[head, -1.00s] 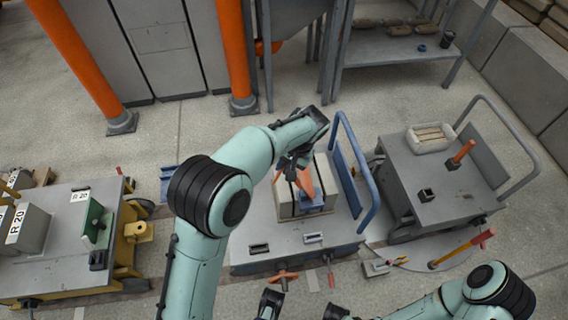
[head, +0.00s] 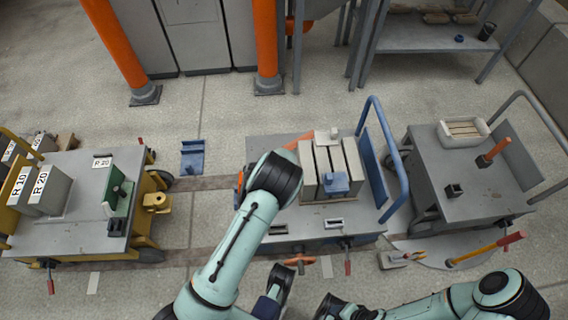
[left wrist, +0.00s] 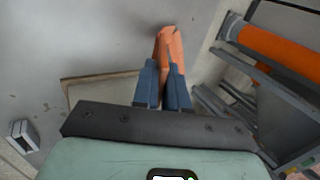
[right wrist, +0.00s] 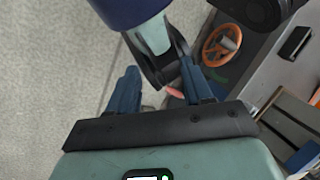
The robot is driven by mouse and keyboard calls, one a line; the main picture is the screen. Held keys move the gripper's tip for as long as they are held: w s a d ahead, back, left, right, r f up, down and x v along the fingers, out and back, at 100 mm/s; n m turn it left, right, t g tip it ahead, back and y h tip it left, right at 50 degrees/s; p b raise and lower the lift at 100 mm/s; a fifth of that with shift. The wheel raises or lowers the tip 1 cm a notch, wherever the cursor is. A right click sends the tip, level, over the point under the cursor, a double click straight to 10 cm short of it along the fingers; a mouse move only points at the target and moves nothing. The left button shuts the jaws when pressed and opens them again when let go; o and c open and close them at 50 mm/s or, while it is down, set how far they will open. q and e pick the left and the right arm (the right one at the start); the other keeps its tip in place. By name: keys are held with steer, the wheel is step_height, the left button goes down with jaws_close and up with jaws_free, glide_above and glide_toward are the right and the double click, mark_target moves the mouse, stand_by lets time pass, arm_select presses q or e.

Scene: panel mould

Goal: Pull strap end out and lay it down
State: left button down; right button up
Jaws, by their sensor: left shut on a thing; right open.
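In the left wrist view, my left gripper (left wrist: 161,66) is shut on the orange strap end (left wrist: 170,45), which sticks out beyond the fingertips. In the head view that gripper is hidden behind my left arm. A pale panel stack (head: 352,157) stands on the middle cart (head: 270,146), with a blue block (head: 336,184) at its front. An orange strip (head: 300,142) shows at the stack's left back; I cannot tell whether it is the held strap. My right gripper (right wrist: 159,68) is open and empty in the right wrist view.
The middle cart has a blue handle (head: 372,122) and an orange handwheel (head: 300,262). A right cart (head: 440,165) carries a white tray (head: 446,130). A left cart (head: 75,225) carries grey blocks (head: 48,192). A blue tray (head: 192,157) lies on clear floor between carts.

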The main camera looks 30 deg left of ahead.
arm_select(q)
steer(key=shift+s+a+f, duration=0.1)
steer(key=shift+a+f, duration=0.35)
steer(key=shift+a, duration=0.05)
step_height(320, 180, down, 7)
steer(key=b, duration=0.4)
steer(key=shift+r+b, duration=0.1)
steer(key=shift+b, duration=0.2)
steer(key=shift+f+b, duration=0.5)
steer(key=shift+f, duration=0.3)
arm_select(e)
steer(key=w+d+f+t+h, duration=0.1)
steer(key=w+d+f+t, duration=0.1)
steer(key=w+d+f, duration=0.2)
steer(key=shift+w+f+m+t, duration=0.35)
steer(key=shift+w+f, duration=1)
steer(key=shift+w, duration=0.9)
arm_select(q)
steer(key=c, duration=1.1)
jaws_free()
